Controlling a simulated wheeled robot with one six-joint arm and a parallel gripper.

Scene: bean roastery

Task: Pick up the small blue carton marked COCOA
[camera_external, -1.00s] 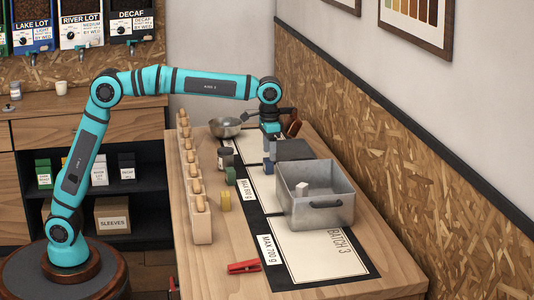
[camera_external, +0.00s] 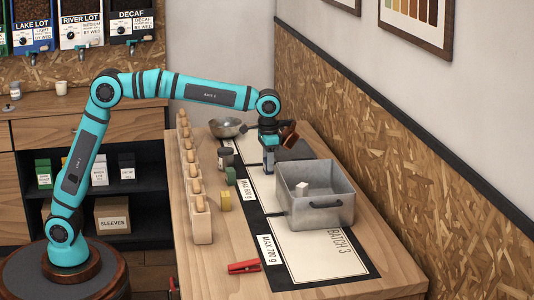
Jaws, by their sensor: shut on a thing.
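The small blue carton (camera_external: 268,168) stands on the table, left of the grey metal bin. My gripper (camera_external: 268,163) points straight down and is shut on it. The fingers cover most of the carton, and its COCOA marking cannot be read at this size. The carton's base appears to be at table level; I cannot tell whether it touches the surface.
The grey metal bin (camera_external: 318,213), with a small white block (camera_external: 302,189) inside, stands close on the right. A dark box (camera_external: 295,150) is behind it. A green block (camera_external: 230,176), yellow block (camera_external: 225,200), dark jar (camera_external: 225,157) and wooden rack (camera_external: 202,228) stand left. A red clip (camera_external: 244,267) lies in front.

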